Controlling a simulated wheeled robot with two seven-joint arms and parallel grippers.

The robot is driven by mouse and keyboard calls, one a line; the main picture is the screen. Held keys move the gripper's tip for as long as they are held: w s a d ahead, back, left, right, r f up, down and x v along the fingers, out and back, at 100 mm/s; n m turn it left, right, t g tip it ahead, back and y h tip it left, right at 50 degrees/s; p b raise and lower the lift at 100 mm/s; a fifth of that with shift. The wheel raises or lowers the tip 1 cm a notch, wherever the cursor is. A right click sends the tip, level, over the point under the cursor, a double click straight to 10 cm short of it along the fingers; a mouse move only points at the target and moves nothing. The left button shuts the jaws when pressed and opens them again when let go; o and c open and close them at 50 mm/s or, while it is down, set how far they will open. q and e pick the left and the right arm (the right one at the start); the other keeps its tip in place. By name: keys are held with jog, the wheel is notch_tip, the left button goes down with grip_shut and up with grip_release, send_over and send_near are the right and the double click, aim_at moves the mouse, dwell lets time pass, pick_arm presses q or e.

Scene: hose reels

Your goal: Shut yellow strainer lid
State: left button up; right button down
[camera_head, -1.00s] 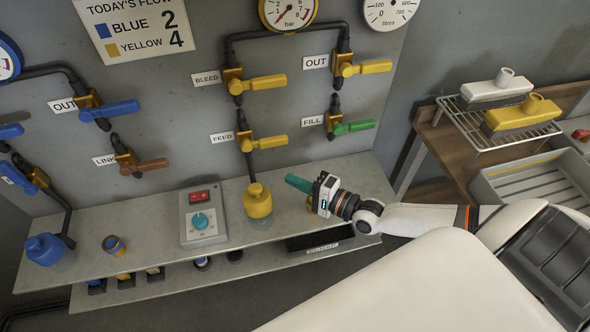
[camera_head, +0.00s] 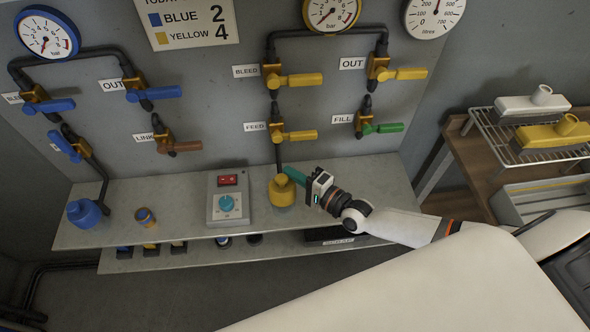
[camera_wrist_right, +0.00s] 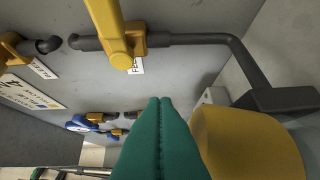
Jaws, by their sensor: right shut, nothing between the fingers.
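The yellow strainer (camera_head: 282,190) stands on the grey shelf under the FEED valve, with a yellow cap-like top. In the right wrist view its yellow body (camera_wrist_right: 245,145) fills the lower right, close beside the fingers. My right gripper (camera_head: 292,175) is shut and empty, its green fingertips at the strainer's upper right side. In the right wrist view the closed green fingers (camera_wrist_right: 160,120) point up the picture, just left of the yellow body. I cannot tell whether they touch it. The strainer's far side is hidden. My left gripper is not in view.
A grey control box (camera_head: 228,200) with a red switch and blue knob stands left of the strainer. The yellow FEED valve handle (camera_head: 299,135) is above it. A blue strainer (camera_head: 84,213) stands at the shelf's left end. A wire rack (camera_head: 530,140) is at right.

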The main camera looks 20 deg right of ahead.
jog(key=shift+s+a+f+n+t+y+b, duration=0.25)
jog(key=shift+s+f+n+t+y+b, duration=0.55)
jog(key=shift+b, duration=1.85)
jog(key=shift+s+r+n+b, duration=0.2)
jog(key=shift+r+n+b, duration=0.1)
jog(key=shift+n+b, duration=0.1)
jog(key=shift+r, duration=0.15)
